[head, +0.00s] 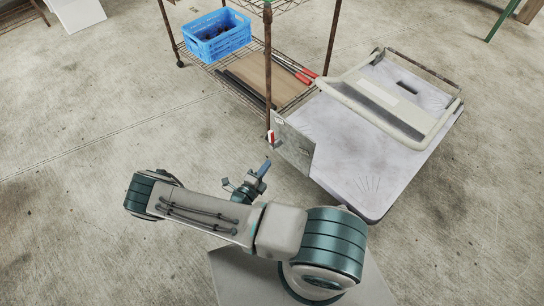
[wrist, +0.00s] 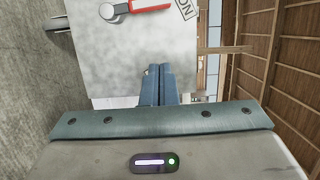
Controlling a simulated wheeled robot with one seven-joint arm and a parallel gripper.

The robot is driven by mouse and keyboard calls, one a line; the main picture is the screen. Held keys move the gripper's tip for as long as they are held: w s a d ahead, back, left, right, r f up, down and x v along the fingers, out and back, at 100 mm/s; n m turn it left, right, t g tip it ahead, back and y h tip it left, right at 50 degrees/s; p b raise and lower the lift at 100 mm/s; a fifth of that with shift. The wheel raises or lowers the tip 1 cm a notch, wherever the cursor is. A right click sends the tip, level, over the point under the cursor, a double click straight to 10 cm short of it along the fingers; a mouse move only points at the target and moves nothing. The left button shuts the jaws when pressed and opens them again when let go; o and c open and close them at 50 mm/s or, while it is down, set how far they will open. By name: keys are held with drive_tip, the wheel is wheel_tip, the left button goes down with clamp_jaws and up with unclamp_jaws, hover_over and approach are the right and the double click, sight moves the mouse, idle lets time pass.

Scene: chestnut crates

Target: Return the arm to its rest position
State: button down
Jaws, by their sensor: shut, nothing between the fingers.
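My gripper (head: 264,168) is at the end of my folded arm, low in the middle of the head view. In the wrist view its two blue fingers (wrist: 158,75) are pressed together with nothing between them. They point toward a grey metal panel (wrist: 105,55) with a red-handled lever (wrist: 149,5) and a label, partly cut off at the top. The same panel (head: 292,150) shows in the head view beside the rack post, with the red lever (head: 271,137) at its left edge. The gripper looks apart from it.
A rusty wire rack (head: 237,88) holds a blue crate (head: 218,48) with dark contents, a brown board (head: 262,76) and red-handled tools (head: 294,72). A pale platform cart (head: 350,160) with a folded handle stands at right.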

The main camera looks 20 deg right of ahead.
drive_tip(key=shift+s+a, duration=0.3)
idle(0.4)
drive_tip(key=s+r+n+g+y+p, duration=0.3)
drive_tip(key=r+n+p, duration=0.5)
drive_tip(key=r, duration=1.4)
drive_tip(key=s+a+r+n+g+y+p, duration=0.1)
drive_tip(key=s+r+n+y+p, duration=0.5)
drive_tip(key=r, duration=1.7)
drive_tip(key=s+r+n+g+y+p, duration=0.4)
drive_tip(key=r+n+p, duration=0.7)
drive_tip(key=r, duration=1.2)
drive_tip(key=s+n+y, duration=0.1)
drive_tip(key=s+n, duration=0.1)
drive_tip(key=n, duration=0.1)
drive_tip(key=shift+s+a+g, duration=0.15)
drive_tip(key=shift+s+g, duration=0.15)
drive_tip(key=shift+s, duration=0.05)
drive_tip(key=shift+s+a, duration=0.1)
